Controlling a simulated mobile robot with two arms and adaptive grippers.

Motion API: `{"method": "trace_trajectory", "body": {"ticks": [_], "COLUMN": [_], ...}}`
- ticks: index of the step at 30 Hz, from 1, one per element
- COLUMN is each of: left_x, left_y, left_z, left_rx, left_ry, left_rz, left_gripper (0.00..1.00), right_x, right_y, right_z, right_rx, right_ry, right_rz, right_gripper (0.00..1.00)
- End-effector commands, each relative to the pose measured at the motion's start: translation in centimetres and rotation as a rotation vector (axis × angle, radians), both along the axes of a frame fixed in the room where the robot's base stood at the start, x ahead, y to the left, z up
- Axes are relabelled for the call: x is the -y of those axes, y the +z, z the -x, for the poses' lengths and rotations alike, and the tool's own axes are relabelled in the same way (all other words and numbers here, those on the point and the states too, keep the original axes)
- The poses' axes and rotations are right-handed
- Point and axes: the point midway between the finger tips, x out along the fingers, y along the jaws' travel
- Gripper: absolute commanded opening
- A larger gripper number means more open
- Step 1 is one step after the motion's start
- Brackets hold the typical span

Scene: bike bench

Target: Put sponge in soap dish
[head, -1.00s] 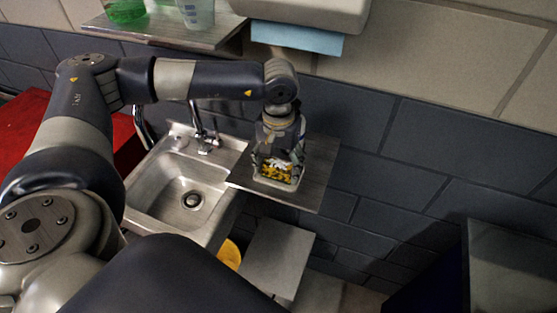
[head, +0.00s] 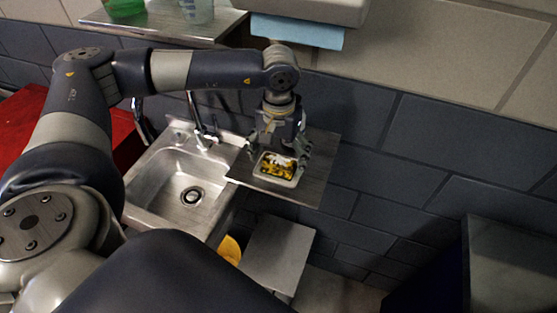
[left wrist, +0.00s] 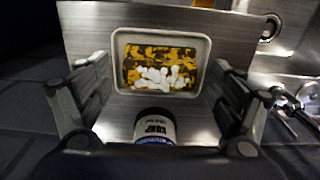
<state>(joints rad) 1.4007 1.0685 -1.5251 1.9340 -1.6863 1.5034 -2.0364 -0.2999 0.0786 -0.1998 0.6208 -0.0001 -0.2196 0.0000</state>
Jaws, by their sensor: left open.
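The sponge (head: 278,168), patterned yellow, black and white, lies inside the white soap dish (head: 276,184). In the left wrist view the sponge (left wrist: 160,66) lies flat within the raised rim of the dish (left wrist: 160,36). The dish stands on the grey shelf beside the sink. My left gripper (head: 281,148) is open and empty, just above and behind the dish. In the left wrist view its fingers (left wrist: 160,85) are spread wide to either side of the dish, apart from the sponge. My right gripper is not in view.
The metal sink (head: 155,190) with its tap (head: 203,135) is left of the shelf (head: 318,165). A dark tiled wall (head: 430,150) stands close behind. A dispenser with blue paper (head: 298,32) and a shelf with cups (head: 165,27) are above. The shelf's right end is clear.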

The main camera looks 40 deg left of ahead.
Motion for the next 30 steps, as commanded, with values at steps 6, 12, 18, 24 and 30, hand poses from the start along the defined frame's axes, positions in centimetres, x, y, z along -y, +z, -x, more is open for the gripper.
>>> {"method": "trace_trajectory", "body": {"ticks": [6,12,18,24,30], "left_x": [0.0,0.0,0.0,0.0,0.0], "left_y": [3.6,5.8,6.1,6.1,6.1], "left_z": [0.0,0.0,0.1,0.1,0.1], "left_rx": [0.002,0.0,-0.003,-0.002,-0.002], "left_ry": [-0.001,-0.002,-0.002,-0.002,-0.002], "left_rz": [0.001,0.0,0.0,0.0,0.0], "left_gripper": [0.86,0.86,0.86,0.86,0.86], "right_x": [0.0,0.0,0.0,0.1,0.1], "right_y": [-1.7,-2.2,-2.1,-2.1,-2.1], "right_z": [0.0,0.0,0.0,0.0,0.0], "right_rx": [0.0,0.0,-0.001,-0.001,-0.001], "right_ry": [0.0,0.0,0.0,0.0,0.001], "right_rz": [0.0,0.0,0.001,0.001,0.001], "right_gripper": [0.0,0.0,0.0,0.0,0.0]}}
